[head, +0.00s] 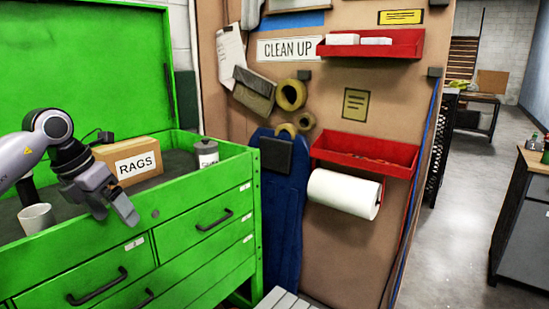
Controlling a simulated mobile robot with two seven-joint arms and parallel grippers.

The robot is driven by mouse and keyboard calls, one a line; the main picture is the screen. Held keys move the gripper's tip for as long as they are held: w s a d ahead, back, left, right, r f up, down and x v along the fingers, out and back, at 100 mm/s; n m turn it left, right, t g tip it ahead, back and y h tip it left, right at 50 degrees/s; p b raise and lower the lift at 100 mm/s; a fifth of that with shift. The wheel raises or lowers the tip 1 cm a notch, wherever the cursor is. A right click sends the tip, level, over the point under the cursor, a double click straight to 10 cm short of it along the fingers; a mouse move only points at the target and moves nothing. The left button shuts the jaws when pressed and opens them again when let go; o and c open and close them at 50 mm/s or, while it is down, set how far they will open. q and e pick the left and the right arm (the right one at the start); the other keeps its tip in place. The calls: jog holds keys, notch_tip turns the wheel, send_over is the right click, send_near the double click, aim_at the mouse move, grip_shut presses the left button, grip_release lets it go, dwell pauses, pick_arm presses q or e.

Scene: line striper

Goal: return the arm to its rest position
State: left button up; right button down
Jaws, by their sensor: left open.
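My left arm comes in from the left edge over an open green tool chest (205,222). My left gripper (122,214) is open and empty, pointing down and to the right above the chest's front rim. No object shows between its fingers. My right gripper is not in view.
In the chest are a cardboard box marked RAGS (135,163), a white cup (36,218) and a grey can (207,153). Behind the chest, a brown board holds red shelves (365,152), a paper roll (342,193) and a CLEAN UP sign (290,49).

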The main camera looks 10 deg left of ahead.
pick_arm(q)
jog(key=s+d+f+n+t+h, duration=0.1)
jog(key=d+f+n+h, duration=0.3)
jog(key=d, duration=0.6)
jog(key=s+d+f+t+h, duration=0.1)
jog(key=d+f+h, duration=0.2)
jog(key=d+h, duration=0.45)
jog(key=s+d+f+n+t+h, duration=0.1)
jog(key=s+d+f+n+h, duration=0.2)
jog(key=d, duration=0.8)
jog(key=s+a+f+n+t+y, duration=0.1)
jog(key=s+a+f+n+y, duration=0.2)
jog(key=f+n, duration=0.5)
jog(key=s+a+f+n+t+y, duration=0.1)
jog(key=s+a+f+n+y, duration=0.1)
jog(key=s+f+n+y, duration=0.4)
jog(key=s+a+f+n+t+y+p, duration=0.1)
jog(key=s+f+n+y, duration=0.4)
jog(key=f+n, duration=0.7)
jog(key=s+a+n+t, duration=0.1)
jog(key=s+a+n, duration=0.1)
jog(key=shift+s+a+f+n, duration=0.25)
jog(key=shift+s+a+n, duration=0.05)
jog(key=shift+n, duration=0.1)
jog(key=shift+y, duration=0.25)
